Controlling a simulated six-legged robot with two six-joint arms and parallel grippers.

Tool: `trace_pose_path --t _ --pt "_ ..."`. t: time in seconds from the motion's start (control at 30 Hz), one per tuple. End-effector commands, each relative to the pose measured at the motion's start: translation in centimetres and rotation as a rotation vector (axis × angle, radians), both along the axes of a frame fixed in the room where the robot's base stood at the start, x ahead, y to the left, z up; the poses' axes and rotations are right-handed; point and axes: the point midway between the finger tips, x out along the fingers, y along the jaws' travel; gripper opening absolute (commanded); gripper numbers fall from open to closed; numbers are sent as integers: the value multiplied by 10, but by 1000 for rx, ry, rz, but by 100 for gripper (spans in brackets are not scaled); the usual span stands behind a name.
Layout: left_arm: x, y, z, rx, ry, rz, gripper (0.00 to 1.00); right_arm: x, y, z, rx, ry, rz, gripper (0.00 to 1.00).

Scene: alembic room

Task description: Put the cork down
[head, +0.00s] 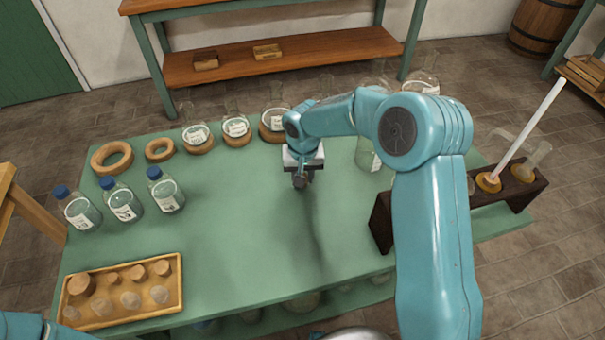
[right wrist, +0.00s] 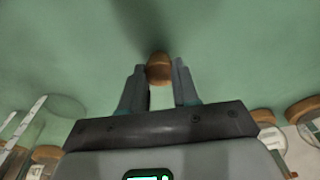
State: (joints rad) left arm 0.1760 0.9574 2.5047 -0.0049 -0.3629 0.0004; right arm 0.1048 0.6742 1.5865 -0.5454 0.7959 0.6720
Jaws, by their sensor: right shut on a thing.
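My right gripper (head: 300,181) is above the middle of the green table (head: 240,215). In the right wrist view, my right gripper (right wrist: 159,80) is shut on a brown cork (right wrist: 159,66) between its fingertips. Green tabletop shows beyond the cork; I cannot tell how high it is above the surface. The held cork is hard to make out in the head view. A wooden tray (head: 178,293) at the table's front left holds several corks and pale stoppers. Only a piece of my left arm shows at the lower left; its gripper is out of view.
Three blue-capped bottles (head: 122,202) stand at the left. Two cork rings (head: 112,158) lie behind them. Labelled flasks (head: 236,128) on cork rings line the back edge. A dark wooden rack (head: 383,222) with glassware is at the right. The middle of the table is clear.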

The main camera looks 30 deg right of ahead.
Motion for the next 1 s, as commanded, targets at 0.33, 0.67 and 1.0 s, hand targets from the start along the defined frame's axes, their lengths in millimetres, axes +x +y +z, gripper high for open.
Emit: trace_pose_path --t 0.33,0.67,1.0 --pt "0 0 -3 0 0 0 66 0 0 -2 0 0 0 56" --pt "0 0 0 0 0 0 66 -1 1 24 -2 -6 0 56" --pt "0 0 1 0 0 0 66 -10 5 99 -1 -4 1 56"
